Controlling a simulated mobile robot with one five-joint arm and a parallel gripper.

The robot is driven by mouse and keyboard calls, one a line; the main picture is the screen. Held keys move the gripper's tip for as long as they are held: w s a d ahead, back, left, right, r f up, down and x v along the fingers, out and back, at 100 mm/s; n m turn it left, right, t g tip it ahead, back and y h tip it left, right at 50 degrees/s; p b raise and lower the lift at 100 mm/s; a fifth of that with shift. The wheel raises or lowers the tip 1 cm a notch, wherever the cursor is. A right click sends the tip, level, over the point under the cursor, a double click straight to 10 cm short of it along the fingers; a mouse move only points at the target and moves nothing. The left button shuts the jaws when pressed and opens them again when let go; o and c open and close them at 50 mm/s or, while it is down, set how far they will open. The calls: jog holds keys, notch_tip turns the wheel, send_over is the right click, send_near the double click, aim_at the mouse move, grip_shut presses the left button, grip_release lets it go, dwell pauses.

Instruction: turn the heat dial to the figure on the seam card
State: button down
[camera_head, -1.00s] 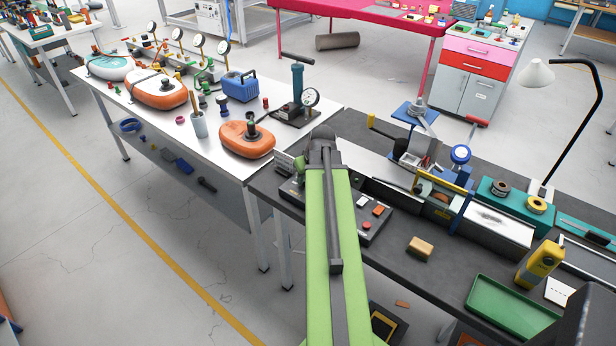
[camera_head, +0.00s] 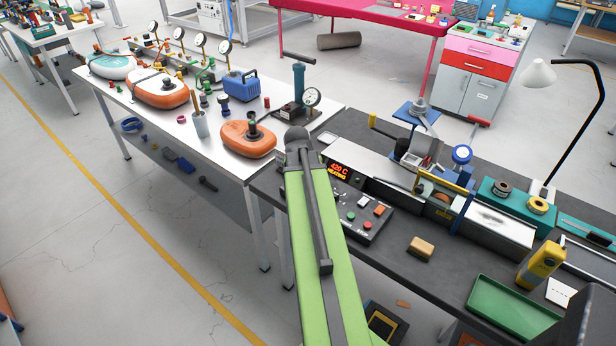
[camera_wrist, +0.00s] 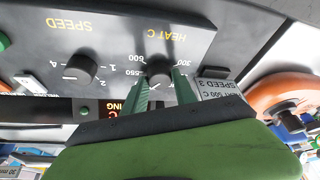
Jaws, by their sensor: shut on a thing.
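In the wrist view, which is upside down, the black heat dial (camera_wrist: 160,68) stands on the panel under "HEAT C", with figures such as 300, 550 and 600 around it. My gripper (camera_wrist: 161,76) has one finger on each side of the dial and is shut on it. The dial's pointer is too hidden to read. The seam card (camera_wrist: 219,88) beside the panel reads 500 C and speed 3. In the head view, the orange display (camera_head: 345,172) reads 420 C, HEATING. My arm hides the dial there.
The speed dial (camera_wrist: 80,69) is left of the heat dial in the wrist view. The control box (camera_head: 362,222) carries several coloured buttons. An orange inflatable (camera_head: 240,145) lies on the white table to the left. A tan block (camera_head: 421,248) and a green tray (camera_head: 510,308) lie on the dark bench.

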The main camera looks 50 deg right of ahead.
jog(key=shift+a, duration=0.1)
dwell(0.3)
jog(key=c, duration=1)
grip_release()
